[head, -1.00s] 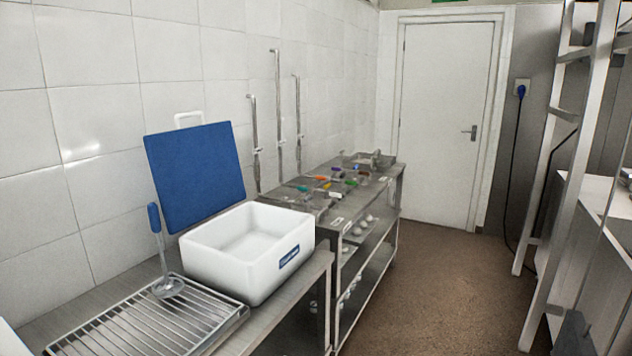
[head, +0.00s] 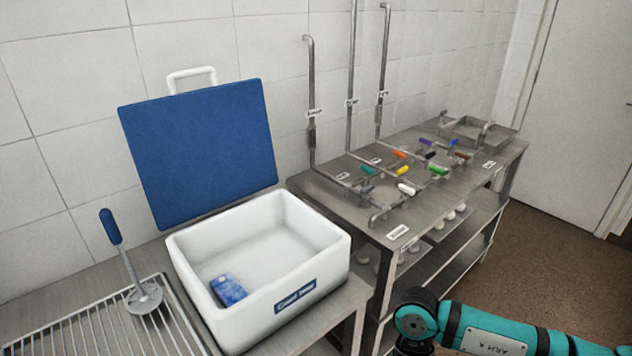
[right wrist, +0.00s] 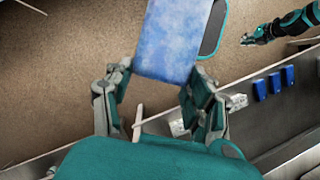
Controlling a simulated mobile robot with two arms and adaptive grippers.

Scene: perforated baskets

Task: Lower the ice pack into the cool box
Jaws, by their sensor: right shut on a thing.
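A blue mottled ice pack (right wrist: 178,42) is between the fingers of my right gripper (right wrist: 160,76), which is shut on it. The gripper and this pack are outside the head view. The white cool box (head: 318,285) stands on the steel counter in the head view, its blue lid (head: 205,150) raised behind it. Another blue pack (head: 229,291) lies inside, near the front left corner. In the right wrist view, my other arm's gripper (right wrist: 249,39) is small at upper right. I cannot tell whether it is open.
A wire rack (head: 90,325) with a blue-handled ladle (head: 143,297) is left of the box. A steel bench (head: 400,228) with pipes and coloured tap handles stands at right. Several small blue objects (right wrist: 274,84) sit on a steel surface in the right wrist view. Brown floor (right wrist: 60,70) is clear.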

